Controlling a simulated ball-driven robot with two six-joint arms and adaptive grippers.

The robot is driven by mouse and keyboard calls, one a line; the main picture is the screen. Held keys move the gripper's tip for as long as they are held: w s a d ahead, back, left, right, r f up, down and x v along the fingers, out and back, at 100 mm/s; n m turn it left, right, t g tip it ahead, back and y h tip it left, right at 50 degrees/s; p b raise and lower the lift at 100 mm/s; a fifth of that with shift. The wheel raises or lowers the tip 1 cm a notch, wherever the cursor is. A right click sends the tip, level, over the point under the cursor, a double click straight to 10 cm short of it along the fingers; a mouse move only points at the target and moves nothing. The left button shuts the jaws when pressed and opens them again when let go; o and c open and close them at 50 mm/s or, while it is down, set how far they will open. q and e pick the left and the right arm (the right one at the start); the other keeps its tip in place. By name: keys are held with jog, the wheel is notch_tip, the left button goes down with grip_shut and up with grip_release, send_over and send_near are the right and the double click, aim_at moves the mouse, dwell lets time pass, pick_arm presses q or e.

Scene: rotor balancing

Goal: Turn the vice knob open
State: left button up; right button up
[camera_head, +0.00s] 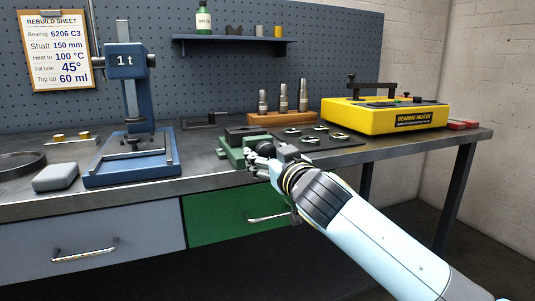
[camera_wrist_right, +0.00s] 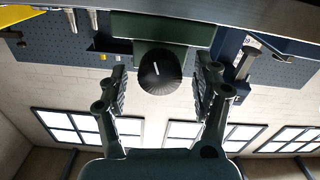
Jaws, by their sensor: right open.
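The green vice (camera_head: 234,150) stands at the front edge of the bench, with dark jaws on top. Its round black knob (camera_wrist_right: 160,72) has a white mark and shows in the right wrist view, below the green vice body (camera_wrist_right: 178,30) in that picture. My right gripper (camera_head: 258,160) is at the front of the vice in the head view and partly covers it. In the right wrist view the right gripper (camera_wrist_right: 160,90) is open, with one finger on each side of the knob. A gap shows between each finger and the knob. My left gripper is not in view.
A blue press (camera_head: 130,165) stands left of the vice, with a grey block (camera_head: 56,177) beside it. A dark mat with several bearings (camera_head: 318,133) and a yellow bearing heater (camera_head: 380,117) are to the right. A green drawer (camera_head: 225,222) is below the bench edge.

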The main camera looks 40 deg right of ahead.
jog(key=shift+w+d, duration=0.1)
jog(key=shift+w, duration=0.3)
jog(key=c, duration=1.2)
